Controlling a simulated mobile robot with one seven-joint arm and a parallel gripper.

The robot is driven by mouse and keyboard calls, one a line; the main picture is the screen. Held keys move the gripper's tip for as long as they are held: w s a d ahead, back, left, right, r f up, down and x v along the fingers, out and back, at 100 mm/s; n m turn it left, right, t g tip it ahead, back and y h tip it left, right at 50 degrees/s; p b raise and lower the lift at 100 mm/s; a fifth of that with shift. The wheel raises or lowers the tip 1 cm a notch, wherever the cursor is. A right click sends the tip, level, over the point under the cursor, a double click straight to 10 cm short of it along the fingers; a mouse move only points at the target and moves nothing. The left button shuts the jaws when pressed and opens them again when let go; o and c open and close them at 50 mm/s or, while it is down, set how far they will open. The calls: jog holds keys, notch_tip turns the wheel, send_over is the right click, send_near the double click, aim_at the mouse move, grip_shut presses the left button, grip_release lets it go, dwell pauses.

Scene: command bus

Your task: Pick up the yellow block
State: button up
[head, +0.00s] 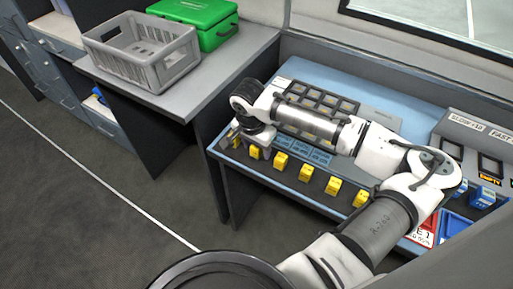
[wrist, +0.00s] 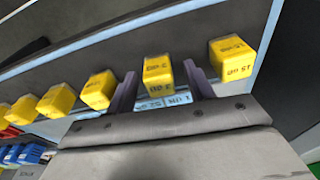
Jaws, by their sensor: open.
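Several yellow blocks stand in a row along the front edge of the blue desk (head: 354,91). My gripper (head: 250,142) is over the left end of this row in the head view. In the wrist view my gripper (wrist: 159,72) is open, with one finger on each side of a yellow block (wrist: 158,76) that carries dark print. I see a gap on both sides of that block. Another yellow block (wrist: 232,57) is right of the fingers, and one more (wrist: 98,90) is just left of them. In the head view my gripper partly hides the blocks at the left end.
A panel of dark keys (head: 345,104) lies behind the row, partly under my arm. A grey crate (head: 150,72) and a green box (head: 215,35) stand on the side table at left. A red tray (head: 424,234) and blue blocks (head: 483,197) are at right.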

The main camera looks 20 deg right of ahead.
jog(key=c, duration=1.1)
jog(key=shift+r, duration=0.1)
